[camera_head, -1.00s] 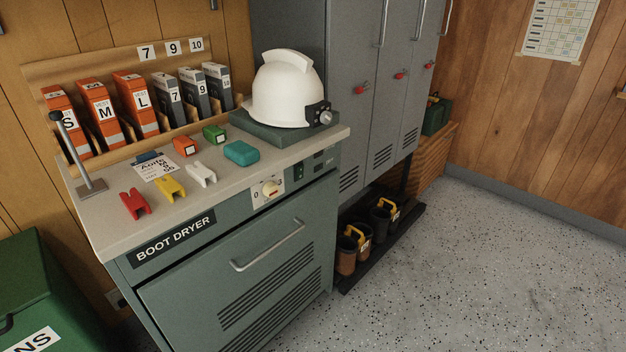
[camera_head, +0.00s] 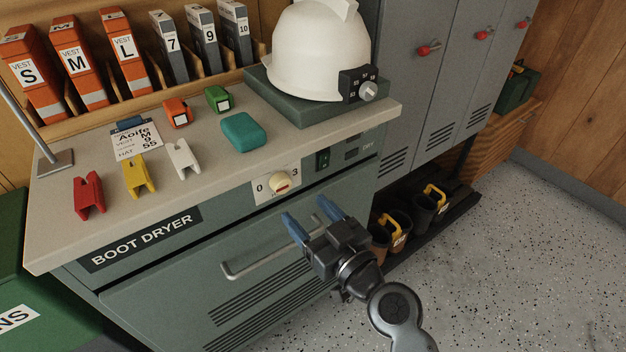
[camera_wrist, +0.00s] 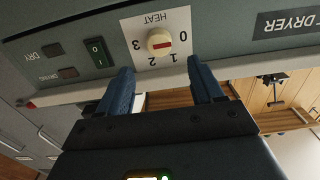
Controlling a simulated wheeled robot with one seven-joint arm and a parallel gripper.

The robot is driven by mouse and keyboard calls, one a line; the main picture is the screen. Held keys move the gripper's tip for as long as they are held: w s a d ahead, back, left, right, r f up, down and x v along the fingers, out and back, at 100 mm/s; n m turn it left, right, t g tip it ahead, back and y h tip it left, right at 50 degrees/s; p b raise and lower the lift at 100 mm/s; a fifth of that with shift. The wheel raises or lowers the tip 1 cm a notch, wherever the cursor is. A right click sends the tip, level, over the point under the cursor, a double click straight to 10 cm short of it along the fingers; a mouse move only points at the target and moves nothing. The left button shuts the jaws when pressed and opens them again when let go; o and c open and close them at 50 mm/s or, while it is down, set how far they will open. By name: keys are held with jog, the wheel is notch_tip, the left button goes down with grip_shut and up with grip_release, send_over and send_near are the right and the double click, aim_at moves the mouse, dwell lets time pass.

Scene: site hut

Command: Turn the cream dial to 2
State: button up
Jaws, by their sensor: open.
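The cream dial (camera_head: 279,181) sits on a white plate on the front of the boot dryer (camera_head: 200,262), with 0 at its left and 3 at its right in the head view. In the upside-down wrist view the cream dial (camera_wrist: 159,42) has a red mark, with 0, 1, 2, 3 and HEAT printed around it. I cannot tell for sure which number the mark points to. My gripper (camera_head: 309,215) is open and empty, in front of the panel, below and right of the dial. In the wrist view its blue fingers (camera_wrist: 160,72) stand apart below the dial, not touching it.
A bar handle (camera_head: 270,255) crosses the dryer door near my gripper. A green switch (camera_head: 323,158) is right of the dial. The worktop (camera_head: 215,165) above holds coloured clips, a teal block and a white helmet (camera_head: 315,50). Open floor (camera_head: 490,270) lies to the right.

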aim_at(284, 186)
jog(key=p+x, duration=0.1)
jog(key=x, duration=0.6)
jog(key=shift+w+a, duration=0.1)
jog(key=shift+w, duration=0.2)
jog(key=c, duration=1)
